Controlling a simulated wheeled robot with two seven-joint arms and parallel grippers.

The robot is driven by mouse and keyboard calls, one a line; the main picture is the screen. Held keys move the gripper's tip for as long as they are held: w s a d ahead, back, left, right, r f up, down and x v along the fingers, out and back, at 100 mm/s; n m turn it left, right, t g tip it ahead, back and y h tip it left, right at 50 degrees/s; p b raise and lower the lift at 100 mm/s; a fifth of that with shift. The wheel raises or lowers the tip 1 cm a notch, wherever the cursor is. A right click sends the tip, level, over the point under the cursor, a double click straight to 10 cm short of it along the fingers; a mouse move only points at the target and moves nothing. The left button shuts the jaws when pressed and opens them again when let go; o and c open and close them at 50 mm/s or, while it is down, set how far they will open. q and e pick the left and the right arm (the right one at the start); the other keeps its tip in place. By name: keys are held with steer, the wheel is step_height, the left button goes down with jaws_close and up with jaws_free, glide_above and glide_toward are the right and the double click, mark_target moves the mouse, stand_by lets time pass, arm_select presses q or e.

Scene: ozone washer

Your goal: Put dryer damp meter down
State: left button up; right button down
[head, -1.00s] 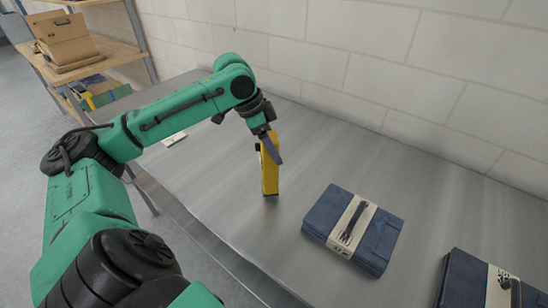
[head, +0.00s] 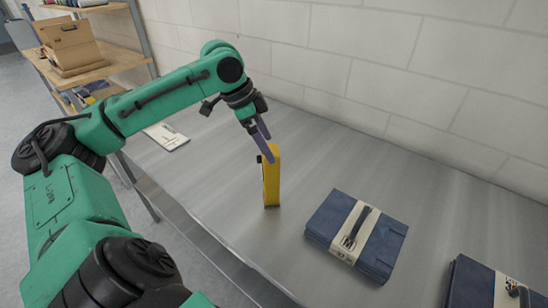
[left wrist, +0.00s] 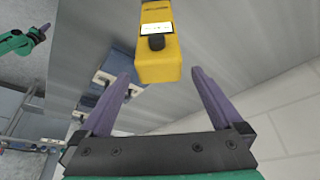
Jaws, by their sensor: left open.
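The dryer damp meter (head: 271,177) is a yellow, upright block standing on the grey metal table (head: 215,175) in the head view. In the left wrist view the yellow meter (left wrist: 158,62) shows a white label and a dark knob, just beyond the fingertips. My left gripper (head: 266,147) is just above and behind the meter's top in the head view. In the left wrist view its purple fingers (left wrist: 162,82) are spread apart with nothing between them.
A folded blue cloth bundle (head: 328,212) with a pale band lies right of the meter, with another (head: 464,285) at the lower right. A white flat item (head: 167,137) lies at the table's left. A block wall (head: 420,80) runs behind; wooden shelves (head: 95,55) stand at the far left.

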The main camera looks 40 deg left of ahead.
arm_select(q)
steer(key=v, duration=0.6)
steer(key=shift+p, duration=0.4)
